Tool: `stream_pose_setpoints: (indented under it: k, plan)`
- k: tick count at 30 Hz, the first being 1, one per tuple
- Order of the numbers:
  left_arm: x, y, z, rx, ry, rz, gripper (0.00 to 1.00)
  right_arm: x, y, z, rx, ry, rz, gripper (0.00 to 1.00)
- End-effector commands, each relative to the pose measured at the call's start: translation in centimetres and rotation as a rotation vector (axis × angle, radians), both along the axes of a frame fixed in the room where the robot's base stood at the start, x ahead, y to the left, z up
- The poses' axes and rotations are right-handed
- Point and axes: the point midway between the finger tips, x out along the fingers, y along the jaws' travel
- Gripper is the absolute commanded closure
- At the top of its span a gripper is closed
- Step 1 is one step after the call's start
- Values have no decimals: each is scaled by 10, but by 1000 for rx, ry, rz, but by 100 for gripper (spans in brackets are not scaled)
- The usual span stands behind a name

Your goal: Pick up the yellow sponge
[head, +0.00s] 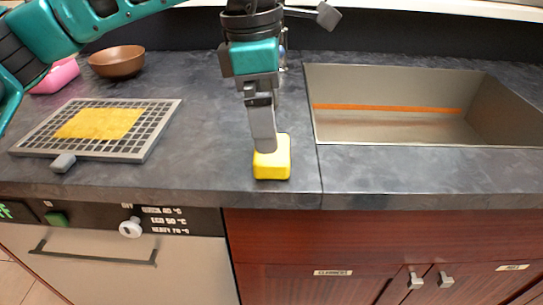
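The yellow sponge (273,169) is a small yellow block on the dark grey counter, near its front edge and left of the sink. My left gripper (265,150) points down at it from above. Its fingertips overlap the upper left part of the sponge in the picture. The fingers are seen almost in line, so I cannot tell whether they are open or shut, or whether they touch the sponge. The sponge appears to rest on the counter. My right gripper is not in view.
A grey grid rack (157,132) with a flat yellow piece (100,123) lies to the left. Behind it are a brown bowl (117,61) and a pink object (57,77). A metal sink (395,133) is at right. Counter between rack and sponge is clear.

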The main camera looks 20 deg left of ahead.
Motion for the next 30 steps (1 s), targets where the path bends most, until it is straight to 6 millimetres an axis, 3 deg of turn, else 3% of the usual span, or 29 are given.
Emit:
stream_pose_setpoints:
  k: [7,15,24,30]
  plan:
    - [0,-2,-21,0,2,0,0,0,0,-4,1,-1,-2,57]
    - [2,-7,-59,-1,2,-1,0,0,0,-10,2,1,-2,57]
    - [2,-7,-63,-2,0,-1,0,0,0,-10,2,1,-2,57]
    - [2,-7,-63,-2,0,0,19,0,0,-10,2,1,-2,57]
